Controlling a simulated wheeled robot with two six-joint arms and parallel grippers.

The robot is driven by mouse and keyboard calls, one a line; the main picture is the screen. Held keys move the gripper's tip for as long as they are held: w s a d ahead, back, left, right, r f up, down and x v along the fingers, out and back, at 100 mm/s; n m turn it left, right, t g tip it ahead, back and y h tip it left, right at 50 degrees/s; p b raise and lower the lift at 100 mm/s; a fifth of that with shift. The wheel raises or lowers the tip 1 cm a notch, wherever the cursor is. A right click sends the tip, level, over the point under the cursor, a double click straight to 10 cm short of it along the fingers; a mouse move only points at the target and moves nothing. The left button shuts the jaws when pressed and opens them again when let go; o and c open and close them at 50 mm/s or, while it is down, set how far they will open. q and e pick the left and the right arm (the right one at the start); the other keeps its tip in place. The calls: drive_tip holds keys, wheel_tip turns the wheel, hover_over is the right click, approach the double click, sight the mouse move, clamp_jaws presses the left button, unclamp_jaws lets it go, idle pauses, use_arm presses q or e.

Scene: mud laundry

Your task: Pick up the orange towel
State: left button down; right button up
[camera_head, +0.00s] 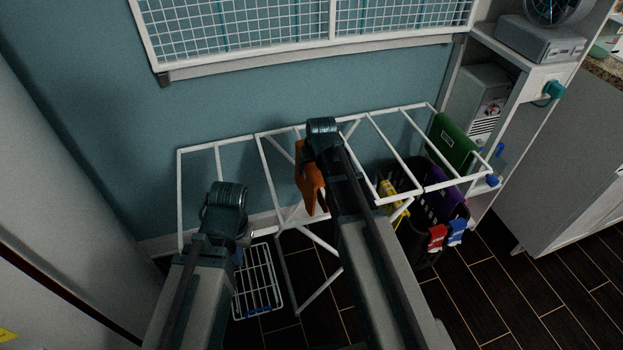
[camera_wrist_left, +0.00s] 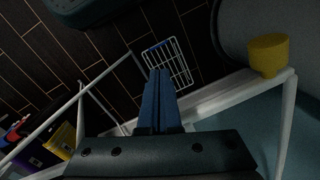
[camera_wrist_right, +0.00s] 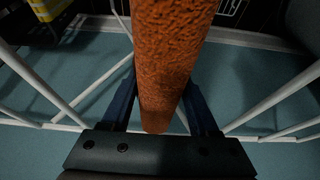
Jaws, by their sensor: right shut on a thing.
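The orange towel (camera_head: 310,182) hangs by the white drying rack, partly hidden behind my right arm in the head view. In the right wrist view the towel (camera_wrist_right: 172,60) is a thick, rough orange strip between the two fingers of my right gripper (camera_wrist_right: 160,97), which is shut on it. My left gripper (camera_wrist_left: 162,73) is shut and empty, its blue fingers side by side, over the left part of the rack. The left fingertips are hidden in the head view.
The white drying rack (camera_head: 262,160) spans the space below both arms. A green towel (camera_head: 452,141) hangs at its right end. A dark basket (camera_head: 412,238) with yellow, purple, red and blue cloths stands below. A yellow object (camera_wrist_left: 268,55) is near the left gripper.

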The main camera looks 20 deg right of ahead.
clamp_jaws()
drive_tip(key=shift+r, duration=0.15)
wheel_tip(320, 180, up, 28)
drive_tip(key=p, duration=2.8)
drive_tip(key=shift+r+p, duration=0.15)
drive_tip(key=shift+p, duration=0.15)
